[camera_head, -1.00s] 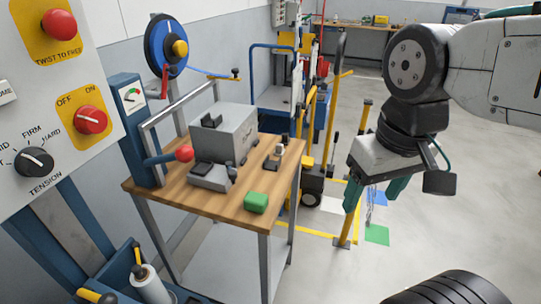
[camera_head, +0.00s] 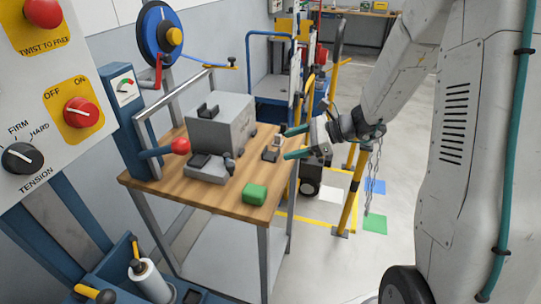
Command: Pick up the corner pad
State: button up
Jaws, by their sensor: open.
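A small dark piece (camera_head: 270,155), which looks like the corner pad, lies on the wooden bench (camera_head: 225,200) near its right edge. A small pale-topped item (camera_head: 277,142) stands right beside it. My gripper (camera_head: 287,144) is open, with its two green fingers pointing left over the bench's right edge. The fingertips are close to these small items, and I see nothing held. I cannot tell whether the fingers touch them or how high they are above the bench.
A green block (camera_head: 255,193) lies at the bench's front right. A grey box (camera_head: 221,122) and a red-knobbed lever (camera_head: 180,146) stand to the left. A yellow post (camera_head: 353,192) rises from the floor beyond the bench's right side.

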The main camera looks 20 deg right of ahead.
aim_at(278, 152)
jog(key=w+d+f+m+t, duration=0.2)
jog(key=w+d+f+m, duration=0.1)
jog(key=f+m, duration=0.15)
jog(key=shift+n+h, duration=0.3)
jog(key=shift+n, duration=0.05)
jog(key=x, duration=0.7)
jog(key=shift+w+a+f, duration=0.15)
jog(key=shift+f, duration=0.3)
jog(key=shift+c, duration=0.3)
jog(key=c, duration=1)
